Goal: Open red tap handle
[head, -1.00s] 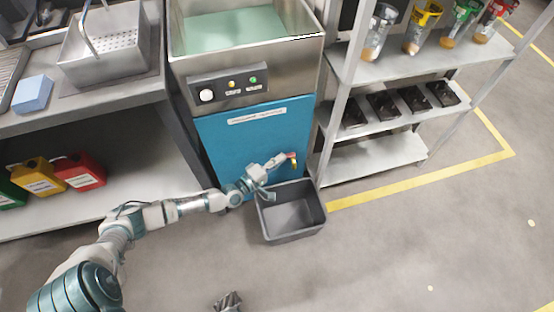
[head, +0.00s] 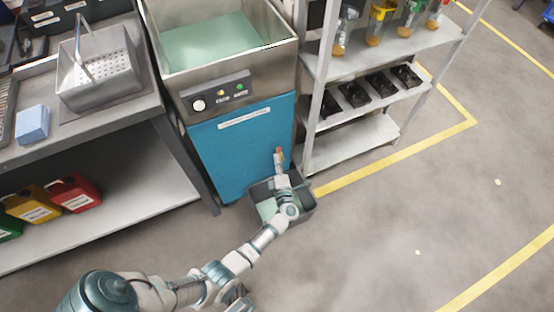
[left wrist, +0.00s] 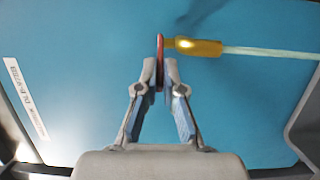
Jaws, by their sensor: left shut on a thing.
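The red tap handle (left wrist: 159,62) is a thin red bar seen edge-on between the fingertips of my left gripper (left wrist: 159,76), which is shut on it. In the head view, the left gripper (head: 279,160) is at the lower right of the blue panel (head: 240,145), with a bit of the red handle (head: 279,149) at its tip. The brass tap (left wrist: 197,47) points right in the left wrist view, and a pale stream (left wrist: 270,53) runs from its mouth. My right gripper (head: 238,299) shows only as dark parts at the bottom, mostly hidden by my left arm.
A grey bin (head: 305,204) stands below the tap, partly covered by my left arm. Pale green liquid (head: 266,208) shows in it. A shelf rack (head: 345,145) stands close on the right, a workbench (head: 100,120) on the left. The floor at right is open.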

